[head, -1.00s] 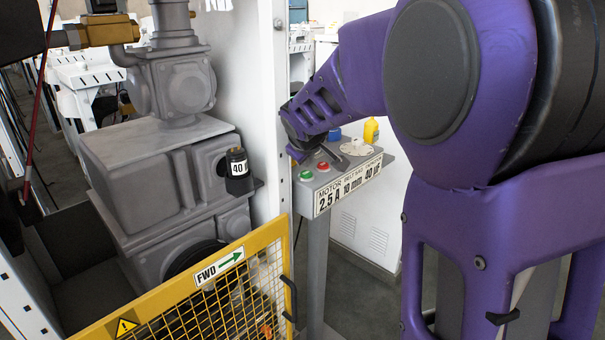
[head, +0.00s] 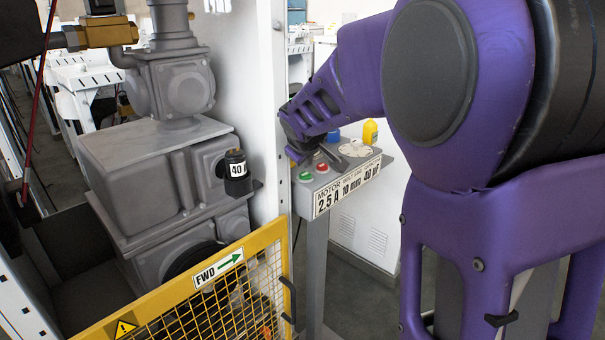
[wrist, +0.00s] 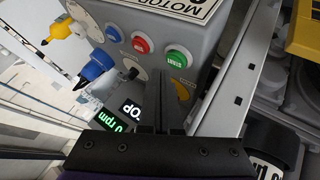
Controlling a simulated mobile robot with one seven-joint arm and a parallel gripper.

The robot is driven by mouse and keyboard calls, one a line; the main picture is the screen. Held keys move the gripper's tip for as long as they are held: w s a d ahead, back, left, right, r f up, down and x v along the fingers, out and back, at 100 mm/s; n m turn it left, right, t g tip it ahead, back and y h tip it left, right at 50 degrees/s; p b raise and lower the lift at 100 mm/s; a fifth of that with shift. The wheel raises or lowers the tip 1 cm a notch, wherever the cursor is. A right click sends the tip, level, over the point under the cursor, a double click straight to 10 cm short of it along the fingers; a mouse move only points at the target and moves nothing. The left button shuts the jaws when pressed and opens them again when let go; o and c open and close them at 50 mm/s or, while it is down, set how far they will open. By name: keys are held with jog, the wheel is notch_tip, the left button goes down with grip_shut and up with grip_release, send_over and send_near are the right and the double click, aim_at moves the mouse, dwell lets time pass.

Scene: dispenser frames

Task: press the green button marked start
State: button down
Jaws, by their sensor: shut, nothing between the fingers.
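The green button (head: 305,177) sits on the sloped top of a grey control box (head: 305,193) on a post. In the wrist view the green button (wrist: 177,58) carries white lettering too small to read. A red button (wrist: 140,44) is beside it, also in the head view (head: 322,167). My gripper (head: 297,158) is above the box, just behind the green button in the head view. In the wrist view its dark fingers (wrist: 160,78) are together and empty, their tips close to the green button. I see no clear contact.
Small displays (wrist: 112,117) are partly hidden by my gripper. A white post (head: 268,110) and yellow mesh guard (head: 215,280) stand left of the box, near a grey machine (head: 150,165).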

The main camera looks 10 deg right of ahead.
aim_at(306, 177)
jog(key=shift+f, duration=0.1)
dwell(0.7)
jog(key=shift+f, duration=0.3)
jog(key=shift+f, duration=0.5)
dwell(0.8)
jog(key=shift+r, duration=0.1)
jog(key=shift+r+p, duration=0.7)
jog(key=shift+r, duration=0.1)
notch_tip(306, 177, up, 5)
jog(key=p, duration=0.4)
dwell(0.5)
